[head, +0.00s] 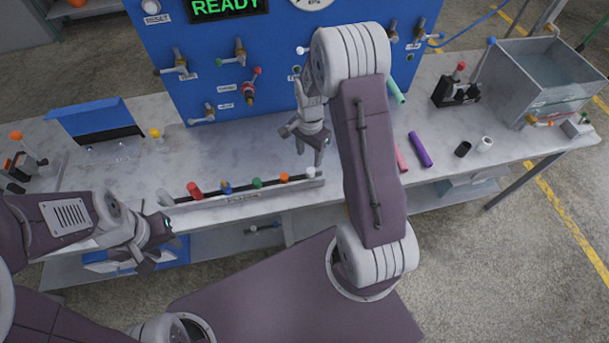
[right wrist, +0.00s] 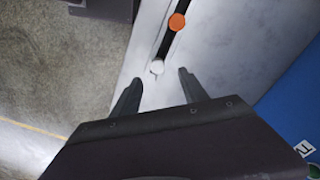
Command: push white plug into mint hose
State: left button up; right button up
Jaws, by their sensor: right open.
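The white plug (head: 311,173) sits at the right end of the plug rack (head: 240,199) on the bench's front edge. It also shows in the right wrist view (right wrist: 157,67), just beyond and between my right fingertips. My right gripper (head: 304,148) is open and empty, pointing down close to the white plug, not visibly touching it. The mint hose (head: 396,92) is a short tube on the bench near the blue panel, partly hidden behind my right arm. My left gripper (head: 162,256) is in front of the bench with its fingers apart and nothing between them.
Red (head: 194,190), blue, green and orange (right wrist: 177,21) plugs stand in the same rack. Pink (head: 401,158) and purple (head: 420,149) hoses lie to the right, beside black (head: 463,149) and white (head: 485,144) pieces. The blue panel (head: 215,90) with valves rises behind. A water tank (head: 545,80) stands right.

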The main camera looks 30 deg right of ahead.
aim_at(311, 170)
jog(key=shift+s+d+f, duration=0.2)
jog(key=shift+d+f, duration=0.45)
jog(key=shift+f, duration=0.15)
jog(key=shift+a+f+p, duration=0.25)
jog(key=shift+f+p, duration=0.15)
jog(key=shift+f, duration=0.65)
jog(key=shift+w+a+f, duration=0.1)
jog(key=shift+w+a, duration=0.05)
jog(key=shift+a, duration=0.05)
jog(key=shift+f, duration=0.25)
jog(key=f, duration=0.1)
jog(key=f+p, duration=0.1)
jog(key=f, duration=0.2)
jog(key=shift+s+d+f, duration=0.1)
jog(key=shift+s+d, duration=0.1)
jog(key=shift+d, duration=0.1)
jog(key=shift+w+f, duration=0.1)
jog(key=shift+f, duration=0.15)
pick_arm(q)
jog(key=shift+d+r, duration=0.15)
jog(key=shift+r, duration=0.45)
jog(key=shift+d+r, duration=0.15)
jog(key=shift+r, duration=0.4)
pick_arm(e)
jog(key=shift+a, duration=0.15)
pick_arm(q)
jog(key=shift+s, duration=0.1)
pick_arm(e)
grip_shut()
